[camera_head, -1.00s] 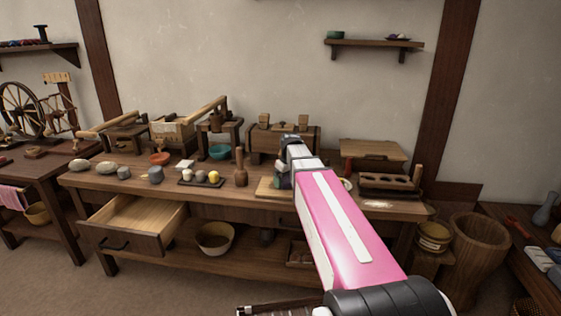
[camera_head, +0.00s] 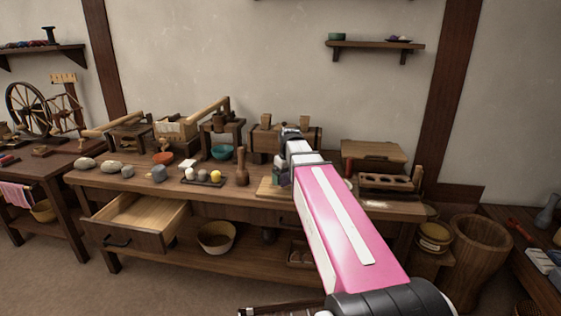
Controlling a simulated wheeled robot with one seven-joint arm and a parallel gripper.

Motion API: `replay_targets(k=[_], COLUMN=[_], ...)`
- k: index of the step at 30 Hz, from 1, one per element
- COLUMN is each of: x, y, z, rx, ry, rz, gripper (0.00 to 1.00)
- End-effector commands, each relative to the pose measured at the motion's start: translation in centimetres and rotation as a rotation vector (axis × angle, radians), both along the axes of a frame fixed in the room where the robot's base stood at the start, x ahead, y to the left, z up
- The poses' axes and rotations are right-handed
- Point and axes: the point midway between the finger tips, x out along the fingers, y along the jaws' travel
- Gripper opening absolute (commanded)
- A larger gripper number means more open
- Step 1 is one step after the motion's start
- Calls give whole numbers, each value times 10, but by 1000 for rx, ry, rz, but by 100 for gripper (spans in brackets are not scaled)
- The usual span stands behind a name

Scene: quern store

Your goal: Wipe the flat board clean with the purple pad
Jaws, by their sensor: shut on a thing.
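The pale flat board (camera_head: 268,187) lies on the workbench near its front edge, partly hidden behind my pink and white arm. My gripper (camera_head: 283,178) is at the far end of the arm, pointing down over the right part of this board. It is small in the picture and mostly covered by my wrist. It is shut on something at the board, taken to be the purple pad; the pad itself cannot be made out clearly. Whether it touches the board cannot be told.
A wooden pestle-like tool (camera_head: 242,167) stands just left of the board, beside a dark tray (camera_head: 203,182) with small pieces. A holed wooden rack (camera_head: 386,183) is to the right. An open drawer (camera_head: 138,218) juts out at front left. A wooden block stand (camera_head: 265,143) is behind.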

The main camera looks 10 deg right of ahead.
Motion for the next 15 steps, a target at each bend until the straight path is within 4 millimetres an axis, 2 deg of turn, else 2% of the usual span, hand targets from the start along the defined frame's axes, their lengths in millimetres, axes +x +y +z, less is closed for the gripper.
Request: replay_targets(k=[9, 15], x=[7, 8], y=[4, 6], z=[30, 38], rx=[0, -1], ry=[-2, 0], rz=[-2, -2], gripper=[68, 68])
